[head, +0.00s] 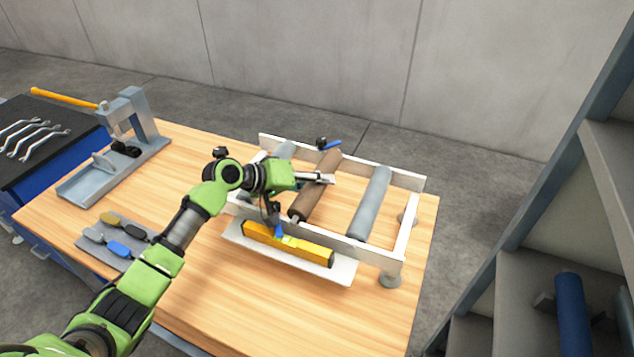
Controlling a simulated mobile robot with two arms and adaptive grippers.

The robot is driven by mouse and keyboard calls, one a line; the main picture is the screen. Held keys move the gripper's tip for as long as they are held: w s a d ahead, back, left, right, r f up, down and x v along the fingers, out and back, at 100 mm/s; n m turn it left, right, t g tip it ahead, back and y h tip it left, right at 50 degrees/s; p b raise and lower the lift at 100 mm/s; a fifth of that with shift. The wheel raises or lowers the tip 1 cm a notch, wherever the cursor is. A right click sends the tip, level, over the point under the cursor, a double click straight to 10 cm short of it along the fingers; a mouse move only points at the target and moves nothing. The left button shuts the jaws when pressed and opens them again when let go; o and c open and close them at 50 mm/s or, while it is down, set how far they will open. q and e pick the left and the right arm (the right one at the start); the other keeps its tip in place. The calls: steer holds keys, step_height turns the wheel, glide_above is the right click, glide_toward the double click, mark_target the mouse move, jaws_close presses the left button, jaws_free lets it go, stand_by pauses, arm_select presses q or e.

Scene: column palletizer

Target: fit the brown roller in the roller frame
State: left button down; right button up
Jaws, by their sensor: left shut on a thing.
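The brown roller (306,203) lies slanted between the two long rails of the roller frame (409,228), left of a grey roller (371,203). Whether its ends sit in the rails cannot be told. My left gripper (323,179) reaches in from the left and is shut on the middle of the brown roller, its fingers hiding part of it. A blue-handled part (330,145) is at the far rail and another (278,228) at the near rail. My right gripper is not in view.
A yellow level (285,244) lies on a white plate (340,270) before the frame. A grey press (126,140) and a tray of coloured-handled tools (108,241) stand left on the wooden table (300,310). A shelf rack (560,200) rises at the right.

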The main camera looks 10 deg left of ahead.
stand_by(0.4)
arm_select(q)
steer(key=c, duration=1.4)
jaws_free()
steer(key=shift+o, duration=0.2)
steer(key=shift+f, duration=0.1)
steer(key=shift+s+f, duration=0.1)
steer(key=shift+f, duration=0.05)
steer(key=v, duration=1.2)
steer(key=shift+r, duration=0.2)
